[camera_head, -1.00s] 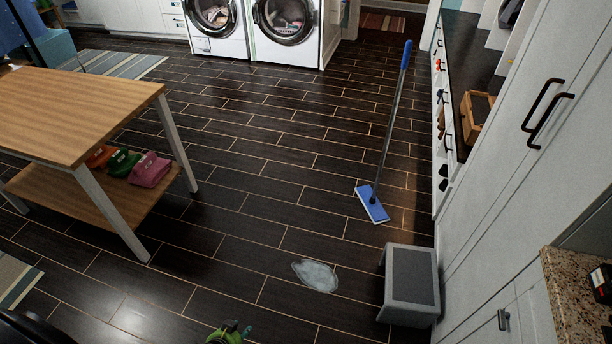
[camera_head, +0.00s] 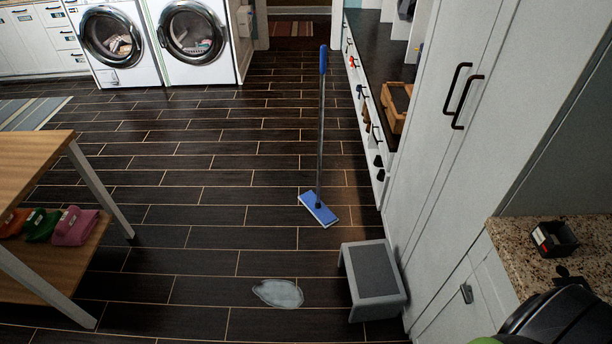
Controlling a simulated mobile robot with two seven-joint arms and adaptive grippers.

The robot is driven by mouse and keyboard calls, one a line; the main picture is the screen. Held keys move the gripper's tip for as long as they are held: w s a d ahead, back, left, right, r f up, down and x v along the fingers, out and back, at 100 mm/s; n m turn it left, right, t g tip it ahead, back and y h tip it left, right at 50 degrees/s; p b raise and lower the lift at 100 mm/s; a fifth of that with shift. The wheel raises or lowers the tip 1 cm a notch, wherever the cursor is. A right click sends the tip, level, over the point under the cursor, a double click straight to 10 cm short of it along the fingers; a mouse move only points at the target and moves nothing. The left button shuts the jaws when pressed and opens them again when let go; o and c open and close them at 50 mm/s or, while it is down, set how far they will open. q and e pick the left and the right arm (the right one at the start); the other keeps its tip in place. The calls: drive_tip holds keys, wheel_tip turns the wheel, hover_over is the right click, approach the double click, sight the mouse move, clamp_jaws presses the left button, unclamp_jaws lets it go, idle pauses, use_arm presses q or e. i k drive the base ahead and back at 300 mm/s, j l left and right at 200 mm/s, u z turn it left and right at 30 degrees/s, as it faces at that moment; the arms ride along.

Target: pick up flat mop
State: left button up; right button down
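The flat mop stands upright on the dark tiled floor, with its blue rectangular head (camera_head: 319,211) flat on the floor. Its thin grey pole (camera_head: 321,130) rises to a blue grip (camera_head: 323,60) at the top. The mop is in the middle of the head view, apart from the shelving on its right. Nothing is holding it. Neither of my grippers shows in this view; only a dark rounded part of mine and a sliver of green show at the bottom right edge.
A whitish puddle (camera_head: 278,293) lies on the floor in front of the mop. A grey step stool (camera_head: 372,274) stands right of it. A wooden table (camera_head: 35,160) is at left, tall white cabinets (camera_head: 440,150) at right.

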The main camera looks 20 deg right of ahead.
sight(312, 203)
drive_tip(key=i, duration=3.5)
drive_tip(key=i+z, duration=0.2)
drive_tip(key=i, duration=0.25)
drive_tip(key=i+j+z, duration=0.25)
drive_tip(key=i, duration=0.2)
drive_tip(key=i+j+z, duration=0.2)
drive_tip(key=i, duration=0.2)
drive_tip(key=l+z, duration=0.1)
drive_tip(key=z, duration=1.9)
drive_tip(key=l+z, duration=0.1)
drive_tip(key=z, duration=0.15)
drive_tip(key=l+z, duration=0.25)
drive_tip(key=j, duration=0.1)
